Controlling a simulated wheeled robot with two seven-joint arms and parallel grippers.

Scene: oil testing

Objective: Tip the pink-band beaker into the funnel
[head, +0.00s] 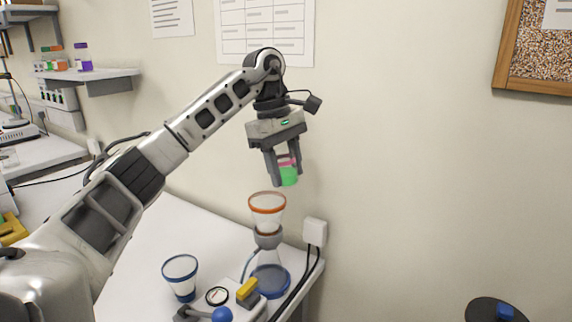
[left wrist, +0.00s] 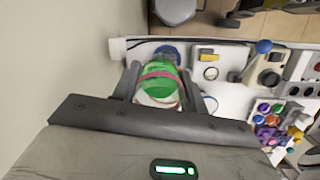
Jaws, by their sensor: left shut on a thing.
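The pink-band beaker (head: 288,176) holds green liquid and is between the fingers of my left gripper (head: 286,172), which is shut on it. The beaker looks close to upright, leaning slightly with the gripper. In the left wrist view the beaker (left wrist: 158,82) fills the space between the fingers, its pink band across the green. The funnel (head: 267,206) with an orange rim sits on a glass flask (head: 270,279) with a blue base, below and slightly left of the beaker. A gap shows between beaker and funnel. My right gripper is out of view.
A blue-rimmed cup-like vessel (head: 180,275) stands to the left on the white bench. A device with a yellow block (head: 247,290) and a blue knob (head: 221,314) is in front of the flask. A white wall box (head: 315,232) with black cables is right of the funnel.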

